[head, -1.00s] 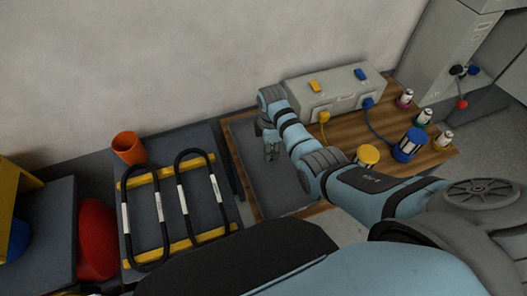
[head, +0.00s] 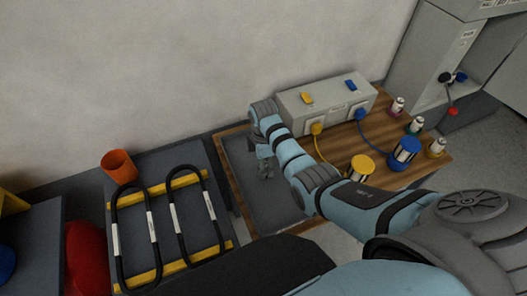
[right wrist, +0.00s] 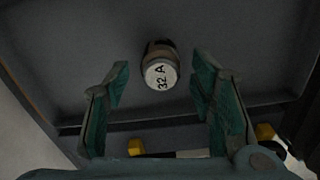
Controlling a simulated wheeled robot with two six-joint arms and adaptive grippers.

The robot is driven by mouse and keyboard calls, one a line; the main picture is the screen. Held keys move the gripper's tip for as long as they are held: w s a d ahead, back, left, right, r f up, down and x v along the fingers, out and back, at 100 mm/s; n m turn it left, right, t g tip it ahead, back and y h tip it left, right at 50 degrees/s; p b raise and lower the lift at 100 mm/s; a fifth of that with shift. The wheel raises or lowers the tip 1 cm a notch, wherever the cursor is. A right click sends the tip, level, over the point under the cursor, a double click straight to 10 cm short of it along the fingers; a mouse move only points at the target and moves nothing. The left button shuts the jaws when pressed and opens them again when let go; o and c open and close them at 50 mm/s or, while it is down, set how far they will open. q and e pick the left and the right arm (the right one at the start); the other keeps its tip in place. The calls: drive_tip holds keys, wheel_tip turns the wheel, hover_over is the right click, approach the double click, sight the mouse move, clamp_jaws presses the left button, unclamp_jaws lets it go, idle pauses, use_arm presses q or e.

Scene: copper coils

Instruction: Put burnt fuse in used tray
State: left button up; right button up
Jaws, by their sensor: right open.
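In the right wrist view, a fuse (right wrist: 160,68) with a brownish body and a white end marked "32 A" faces the camera above or on a dark grey surface. My right gripper (right wrist: 160,82) is open, with one teal finger on each side of the fuse and a visible gap to both. In the head view, my right gripper (head: 265,168) points down over a dark grey tray (head: 282,208) on the wooden table; the fuse is not discernible there. I cannot tell whether this grey tray is the used tray. My left gripper is not in view.
A grey box (head: 325,105) with yellow and blue cables stands behind. Several small fuses on coloured bases, such as the green one (head: 415,127), stand at the right. Left of the tray, a dark table bears an orange cup (head: 118,166) and black coils (head: 195,212) on yellow bars.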

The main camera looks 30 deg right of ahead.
wheel_tip(320, 180, up, 11)
drive_tip(key=p, duration=0.1)
drive_tip(key=shift+f, duration=0.2)
